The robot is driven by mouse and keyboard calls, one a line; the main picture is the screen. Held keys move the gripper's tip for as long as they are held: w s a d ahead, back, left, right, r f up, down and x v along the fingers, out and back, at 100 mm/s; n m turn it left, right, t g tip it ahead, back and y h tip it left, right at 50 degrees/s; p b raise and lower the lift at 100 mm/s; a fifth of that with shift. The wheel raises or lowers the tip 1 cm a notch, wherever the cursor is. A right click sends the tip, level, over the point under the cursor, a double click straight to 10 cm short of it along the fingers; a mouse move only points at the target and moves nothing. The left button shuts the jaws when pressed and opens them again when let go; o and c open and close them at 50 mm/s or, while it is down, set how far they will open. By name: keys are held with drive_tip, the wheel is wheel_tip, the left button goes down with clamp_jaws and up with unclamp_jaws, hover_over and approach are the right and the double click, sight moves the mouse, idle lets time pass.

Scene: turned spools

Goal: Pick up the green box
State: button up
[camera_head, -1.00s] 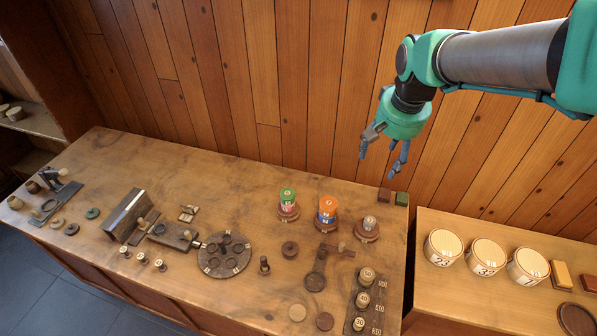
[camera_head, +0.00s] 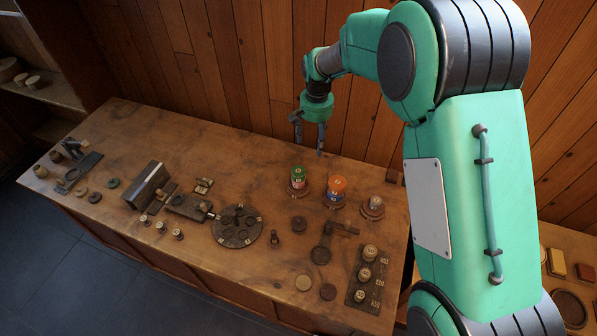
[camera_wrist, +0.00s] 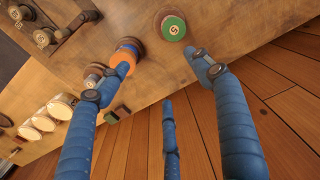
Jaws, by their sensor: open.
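The green box (camera_wrist: 122,110) is small and sits beside a dark brown box (camera_wrist: 110,117) at the back table edge in the wrist view, partly behind one of my fingers. In the head view my arm hides the green box; the brown box (camera_head: 393,176) still shows at the back right of the table. My gripper (camera_head: 309,135) is open and empty, fingers hanging down above the back of the table, well left of the boxes. Its blue fingers also show in the wrist view (camera_wrist: 150,75).
A green-topped spool (camera_head: 298,174), an orange-topped spool (camera_head: 336,187) and a plain spool (camera_head: 375,204) stand near the gripper. A plank wall (camera_head: 230,60) rises behind. The table's back left is clear.

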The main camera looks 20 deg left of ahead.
drive_tip(key=p, duration=0.1)
hover_over(299, 169)
wheel_tip(299, 169, down, 6)
drive_tip(key=shift+s+g, duration=0.15)
drive_tip(key=shift+g, duration=0.15)
drive_tip(key=shift+f, duration=0.1)
drive_tip(key=shift+f+p, duration=0.4)
drive_tip(key=shift+f, duration=3.8)
drive_tip(key=shift+f+p, duration=0.5)
drive_tip(key=shift+f, duration=2.1)
drive_tip(key=c, duration=1.2)
